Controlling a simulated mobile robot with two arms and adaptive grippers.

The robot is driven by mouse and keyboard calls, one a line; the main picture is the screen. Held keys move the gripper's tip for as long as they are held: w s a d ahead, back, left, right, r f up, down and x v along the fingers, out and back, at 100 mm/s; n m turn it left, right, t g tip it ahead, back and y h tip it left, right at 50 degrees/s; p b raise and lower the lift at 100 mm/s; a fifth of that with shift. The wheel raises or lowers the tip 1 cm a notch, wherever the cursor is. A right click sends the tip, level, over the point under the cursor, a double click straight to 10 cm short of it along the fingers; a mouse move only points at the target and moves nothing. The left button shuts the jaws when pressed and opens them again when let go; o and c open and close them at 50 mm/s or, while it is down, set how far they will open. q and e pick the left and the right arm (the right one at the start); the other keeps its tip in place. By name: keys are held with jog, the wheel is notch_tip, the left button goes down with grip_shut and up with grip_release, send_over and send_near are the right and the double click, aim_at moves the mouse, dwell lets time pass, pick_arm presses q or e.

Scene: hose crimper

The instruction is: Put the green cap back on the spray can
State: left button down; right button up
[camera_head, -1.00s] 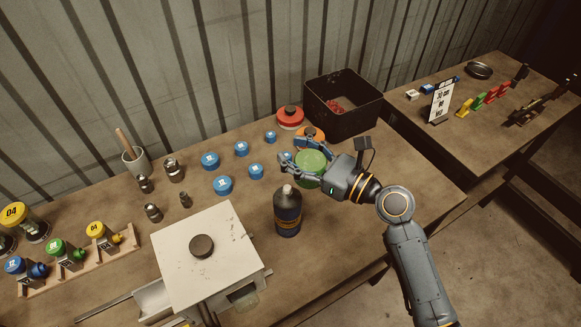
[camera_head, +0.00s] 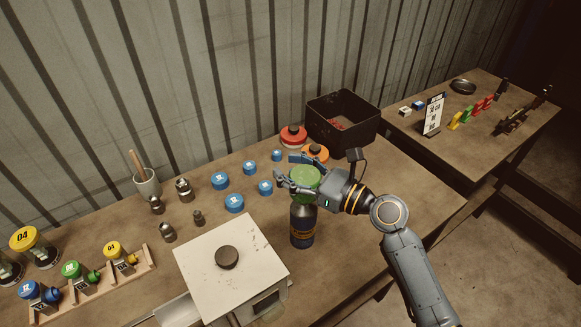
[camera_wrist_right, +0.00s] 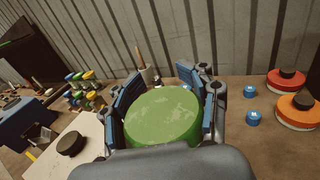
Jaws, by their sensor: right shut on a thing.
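The green cap (camera_head: 305,180) is a wide round cap held between the fingers of my right gripper (camera_head: 290,169). The gripper is shut on the cap's sides, and the right wrist view shows its worn green top (camera_wrist_right: 163,117) between the blue finger pads. The spray can (camera_head: 302,228) is dark with a label band and stands upright on the table. The cap is in line over the can's top and hides its nozzle. I cannot tell whether cap and can touch. My left gripper is not in view.
A white-topped box (camera_head: 230,250) with a dark knob stands left of the can. Several blue caps (camera_head: 234,203) lie behind it. A red-lidded jar (camera_head: 293,136), an orange lid (camera_head: 315,153) and a black bin (camera_head: 343,123) are behind the gripper. The table right of the can is clear.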

notch_tip(320, 180, down, 2)
jog(key=shift+b, duration=1)
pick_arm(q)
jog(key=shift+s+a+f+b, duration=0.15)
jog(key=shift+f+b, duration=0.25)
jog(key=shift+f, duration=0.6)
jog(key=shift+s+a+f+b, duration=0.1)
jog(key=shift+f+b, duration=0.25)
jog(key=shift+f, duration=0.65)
pick_arm(e)
jog(key=shift+f, duration=1.6)
jog(key=o, duration=1)
